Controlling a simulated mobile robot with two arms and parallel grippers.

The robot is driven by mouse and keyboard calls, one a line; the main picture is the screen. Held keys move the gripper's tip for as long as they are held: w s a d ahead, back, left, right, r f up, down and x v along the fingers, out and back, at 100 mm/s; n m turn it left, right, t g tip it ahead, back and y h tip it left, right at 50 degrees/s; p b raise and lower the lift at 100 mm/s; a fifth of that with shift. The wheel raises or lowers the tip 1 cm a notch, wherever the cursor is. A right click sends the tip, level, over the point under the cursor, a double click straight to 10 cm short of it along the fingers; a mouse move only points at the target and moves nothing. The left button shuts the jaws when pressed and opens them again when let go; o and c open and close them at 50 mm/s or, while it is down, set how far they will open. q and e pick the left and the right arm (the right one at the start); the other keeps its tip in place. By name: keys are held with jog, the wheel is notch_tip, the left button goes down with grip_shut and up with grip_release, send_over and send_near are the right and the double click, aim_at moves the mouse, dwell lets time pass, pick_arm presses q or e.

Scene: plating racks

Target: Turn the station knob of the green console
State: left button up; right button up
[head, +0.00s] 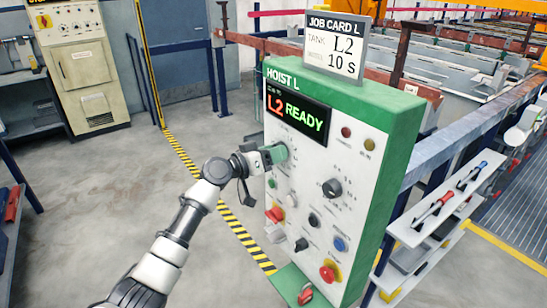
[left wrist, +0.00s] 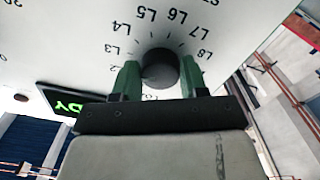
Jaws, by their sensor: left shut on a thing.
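The green console (head: 388,135), marked HOIST L, has a white front panel with several knobs and buttons. Its display (head: 296,116) reads "L2 READY". A job card (head: 336,46) on top reads TANK L2, 10 S. My left gripper (head: 279,153) is at the panel just below the display, hiding the knob there in the head view. In the left wrist view, the dark round station knob (left wrist: 160,68) sits between the two green fingers, ringed by labels such as L3 to L8, seen upside down. The fingers are closed on it. The knob's pointer cannot be made out. My right gripper is not in view.
Other controls on the panel include a black knob (head: 332,188), a red knob (head: 275,213) and a red button on yellow (head: 328,272). A shelf with tools (head: 445,205) stands right of the console. Open floor (head: 120,190) lies to the left.

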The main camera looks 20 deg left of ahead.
pick_arm(q)
jog(key=shift+r+n+p, duration=0.1)
jog(key=shift+n+p, duration=1.2)
jog(key=shift+n, duration=5.2)
jog(key=o, duration=0.9)
jog(key=b+v, duration=0.3)
jog(key=v, duration=0.8)
